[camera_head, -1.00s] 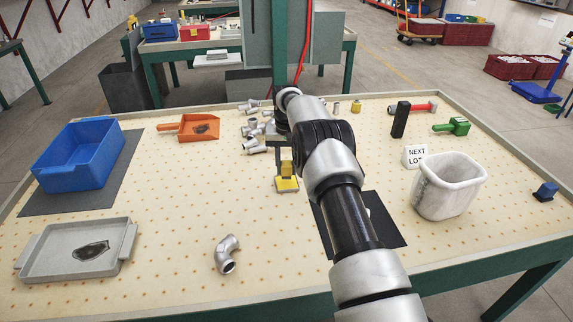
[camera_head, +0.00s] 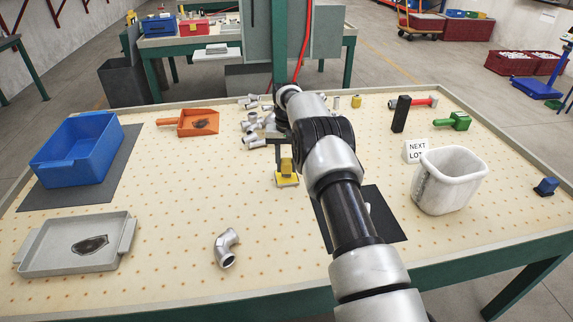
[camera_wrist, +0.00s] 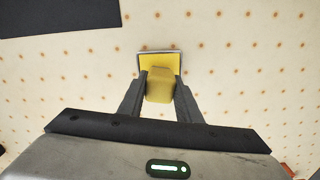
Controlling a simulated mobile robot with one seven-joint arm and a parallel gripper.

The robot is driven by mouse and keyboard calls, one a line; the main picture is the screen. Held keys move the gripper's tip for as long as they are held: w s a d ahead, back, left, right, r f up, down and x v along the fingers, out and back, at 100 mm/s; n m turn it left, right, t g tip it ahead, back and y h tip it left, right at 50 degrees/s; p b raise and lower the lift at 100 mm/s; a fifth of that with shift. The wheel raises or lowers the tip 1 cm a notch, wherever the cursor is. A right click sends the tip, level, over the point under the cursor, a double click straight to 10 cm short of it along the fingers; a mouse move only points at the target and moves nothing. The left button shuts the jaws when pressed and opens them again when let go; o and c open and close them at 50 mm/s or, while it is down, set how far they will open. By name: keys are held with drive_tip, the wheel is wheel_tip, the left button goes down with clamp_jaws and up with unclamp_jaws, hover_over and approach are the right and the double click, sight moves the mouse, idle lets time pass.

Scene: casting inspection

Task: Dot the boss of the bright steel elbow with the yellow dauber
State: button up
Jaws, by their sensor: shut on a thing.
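My gripper (camera_wrist: 160,92) is shut on a yellow block, the yellow dauber (camera_wrist: 160,88). Just beyond the dauber in the wrist view is a yellow square pad with a grey rim (camera_wrist: 146,54). In the head view the dauber (camera_head: 286,165) stands over or on the pad (camera_head: 287,182); I cannot tell whether they touch. A shiny grey steel elbow (camera_head: 228,240) lies alone on the front of the table, left of my arm, with an open end towards the front. I cannot make out its boss. Several other grey pipe fittings (camera_head: 252,124) lie behind the dauber.
A blue bin (camera_head: 75,155), an orange scoop (camera_head: 190,123) and a grey tray (camera_head: 45,262) stand at the left. A white tub (camera_head: 448,185), a "NEXT LOT" sign (camera_head: 416,150) and a black block (camera_head: 400,113) stand at the right. The table between elbow and pad is clear.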

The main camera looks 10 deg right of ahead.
sight(287, 160)
drive_tip(key=shift+f+b, duration=0.3)
drive_tip(key=shift+f, duration=0.25)
idle(1.2)
drive_tip(key=shift+r+p, duration=2.1)
drive_tip(key=shift+r, duration=1.45)
